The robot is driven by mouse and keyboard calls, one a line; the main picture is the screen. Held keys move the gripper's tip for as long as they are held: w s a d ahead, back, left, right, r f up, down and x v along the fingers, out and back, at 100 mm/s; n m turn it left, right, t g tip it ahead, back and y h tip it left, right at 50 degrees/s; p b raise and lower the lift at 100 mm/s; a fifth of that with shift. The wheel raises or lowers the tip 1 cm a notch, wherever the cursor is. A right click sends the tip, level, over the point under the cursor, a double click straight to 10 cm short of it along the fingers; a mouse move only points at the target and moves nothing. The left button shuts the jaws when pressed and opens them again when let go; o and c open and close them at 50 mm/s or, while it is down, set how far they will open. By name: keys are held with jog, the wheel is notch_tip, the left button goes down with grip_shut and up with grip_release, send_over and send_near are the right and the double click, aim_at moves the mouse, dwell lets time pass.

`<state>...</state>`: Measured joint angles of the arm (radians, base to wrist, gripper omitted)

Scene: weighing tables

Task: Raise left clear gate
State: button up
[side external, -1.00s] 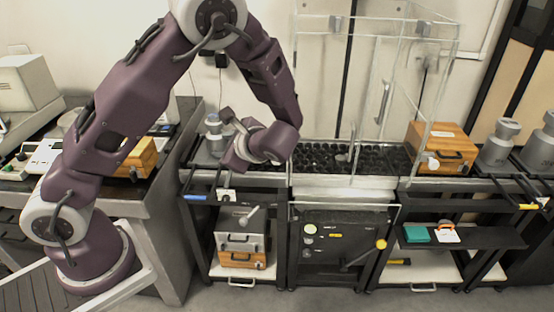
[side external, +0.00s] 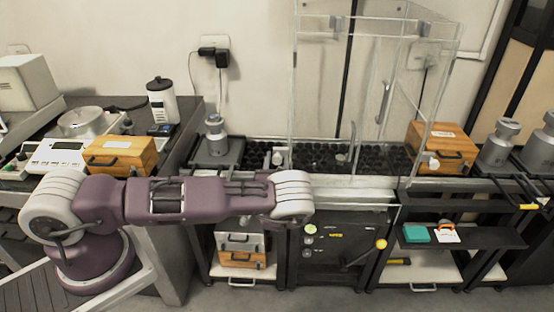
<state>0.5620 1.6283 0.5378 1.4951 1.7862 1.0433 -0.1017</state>
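A tall clear enclosure (side external: 322,78) with transparent panels stands over the black-studded bench at center right. Its left clear panel (side external: 306,95) reaches down to the bench and looks lowered. A clear upright handle (side external: 384,102) shows on a panel farther right. My arm lies low and nearly level in front of the bench, its visible end just below the enclosure's front left corner. My gripper cannot be made out; it seems hidden behind that end, so its opening and any contact are not visible.
A small pale fitting (side external: 278,158) stands left of the enclosure. A metal weight (side external: 215,135) sits on the left of the bench. Wooden boxes (side external: 120,155) (side external: 440,148) stand on the left table and right bench. A shelf (side external: 470,238) sits below right.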

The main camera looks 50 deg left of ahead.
grip_shut()
dwell(1.4)
